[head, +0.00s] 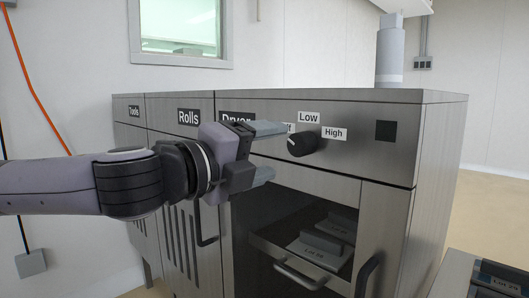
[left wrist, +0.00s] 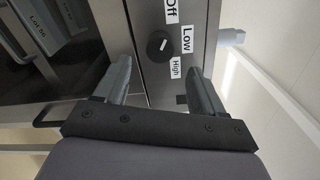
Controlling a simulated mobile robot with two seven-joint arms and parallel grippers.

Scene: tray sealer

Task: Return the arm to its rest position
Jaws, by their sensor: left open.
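My left gripper (head: 266,152) is open and empty in the head view, in front of the dryer's control panel. Its fingers point right toward a black round knob (head: 301,144) and stop short of it. In the left wrist view the knob (left wrist: 160,46) shows between and beyond the two open fingers (left wrist: 160,85), not held. Labels Off, Low and High surround the knob. Its white mark is small in both views. The upper finger partly hides the Off label in the head view. My right gripper is not in view.
The steel cabinet (head: 350,172) has Tools, Rolls and Dryer sections. Below the knob, the dryer bay is open, with a drawer handle (head: 299,275) and lot-labelled blocks (head: 320,250) inside. Another dark labelled block (head: 498,279) lies at lower right. A grey cylinder (head: 390,50) stands on top.

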